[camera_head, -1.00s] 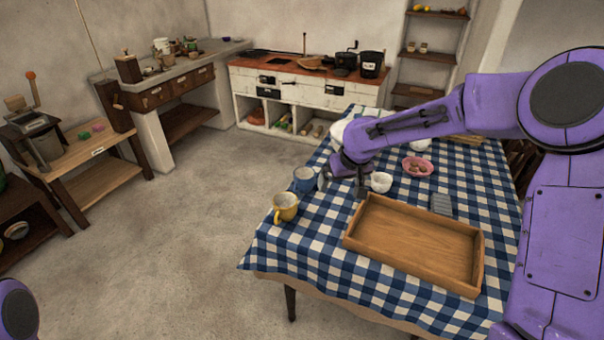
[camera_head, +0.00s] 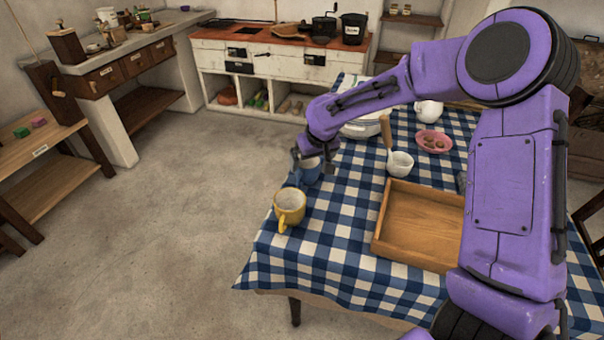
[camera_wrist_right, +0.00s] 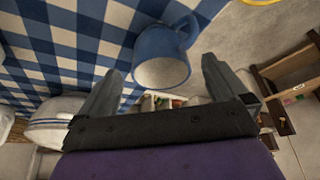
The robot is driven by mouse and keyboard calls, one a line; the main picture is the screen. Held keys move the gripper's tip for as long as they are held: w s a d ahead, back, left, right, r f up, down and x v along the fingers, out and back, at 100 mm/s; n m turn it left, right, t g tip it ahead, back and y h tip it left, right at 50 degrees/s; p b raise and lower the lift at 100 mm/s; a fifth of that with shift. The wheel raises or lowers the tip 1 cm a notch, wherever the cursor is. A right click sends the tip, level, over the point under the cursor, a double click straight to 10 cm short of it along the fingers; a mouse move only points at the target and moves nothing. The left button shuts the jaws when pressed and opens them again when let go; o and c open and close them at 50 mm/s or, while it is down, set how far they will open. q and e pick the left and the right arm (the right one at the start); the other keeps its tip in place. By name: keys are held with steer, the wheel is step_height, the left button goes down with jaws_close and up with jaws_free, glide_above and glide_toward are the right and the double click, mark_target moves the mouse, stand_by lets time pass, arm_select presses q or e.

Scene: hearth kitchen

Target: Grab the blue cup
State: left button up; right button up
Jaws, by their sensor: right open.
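The blue cup (camera_head: 309,173) stands on the checked tablecloth near the table's left edge, partly hidden by my right gripper (camera_head: 313,166) in the head view. In the right wrist view the blue cup (camera_wrist_right: 161,57) shows its pale opening and its handle, ahead of and between the two spread fingers of my right gripper (camera_wrist_right: 158,82). The right gripper is open and holds nothing. I cannot tell whether a finger touches the cup. My left gripper is not in view.
A yellow mug (camera_head: 289,207) stands close in front of the blue cup. A wooden tray (camera_head: 385,228), a white ladle-like bowl (camera_head: 401,164), a pink dish (camera_head: 433,146) and a white teapot (camera_head: 428,111) are to the right. Open floor lies left of the table.

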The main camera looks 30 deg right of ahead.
mark_target(307, 172)
steer(key=x, duration=0.8)
steer(key=shift+w+d+f, duration=0.1)
steer(key=shift+d+f, duration=0.05)
steer(key=shift+f, duration=0.15)
steer(key=shift+r, duration=0.1)
steer(key=c, duration=0.9)
